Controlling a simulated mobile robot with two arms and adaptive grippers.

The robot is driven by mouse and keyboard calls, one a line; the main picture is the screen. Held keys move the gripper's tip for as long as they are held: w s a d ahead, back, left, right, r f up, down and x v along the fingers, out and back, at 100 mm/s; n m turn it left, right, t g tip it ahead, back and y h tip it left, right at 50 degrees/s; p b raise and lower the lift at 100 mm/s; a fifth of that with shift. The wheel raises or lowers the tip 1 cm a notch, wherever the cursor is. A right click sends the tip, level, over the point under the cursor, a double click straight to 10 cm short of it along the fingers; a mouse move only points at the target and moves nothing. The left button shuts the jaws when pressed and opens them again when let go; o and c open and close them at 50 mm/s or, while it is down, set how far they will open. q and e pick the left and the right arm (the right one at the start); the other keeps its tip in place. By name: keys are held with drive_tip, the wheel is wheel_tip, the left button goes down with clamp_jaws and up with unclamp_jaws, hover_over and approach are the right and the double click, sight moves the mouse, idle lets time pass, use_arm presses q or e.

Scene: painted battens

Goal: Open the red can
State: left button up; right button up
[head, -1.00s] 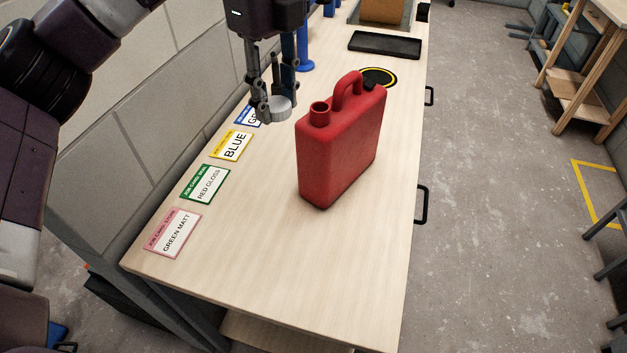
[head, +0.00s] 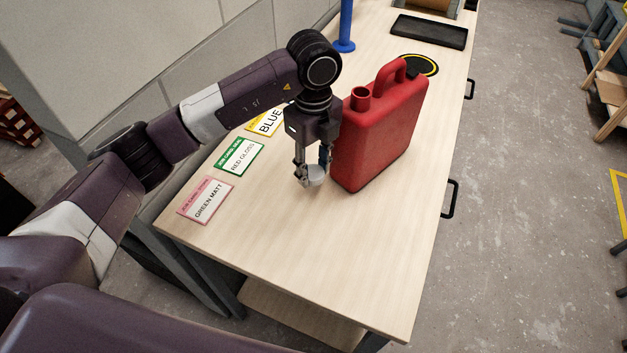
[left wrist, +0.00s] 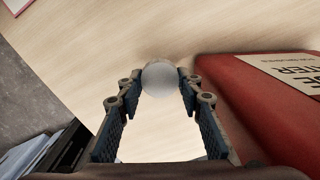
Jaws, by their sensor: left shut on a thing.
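The red can (head: 382,138) stands upright on the bench, with its handle on top. Its neck (head: 360,96) at the near left has no cap on it. My left gripper (head: 312,172) points down just left of the can and is shut on a pale grey round cap (head: 314,177). The cap is low over the bench; I cannot tell if it touches the wood. In the left wrist view the cap (left wrist: 160,77) sits between the fingertips, and the can (left wrist: 245,100) with its label lies to the right. My right gripper is not in view.
Job cards, green-edged (head: 239,157), pink (head: 206,199) and yellow (head: 266,122), lie along the bench's left side. A black tray (head: 429,31), a yellow-black ring (head: 420,64) and a blue post (head: 345,28) are farther back. The bench's near end (head: 330,270) is clear.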

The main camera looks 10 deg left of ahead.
sight(314, 193)
use_arm(q)
wheel_tip(314, 193, down, 6)
drive_tip(key=shift+r+p, duration=0.25)
drive_tip(key=shift+p, duration=0.2)
drive_tip(key=shift+f, duration=0.15)
drive_tip(key=shift+f, duration=0.15)
drive_tip(key=o, duration=1)
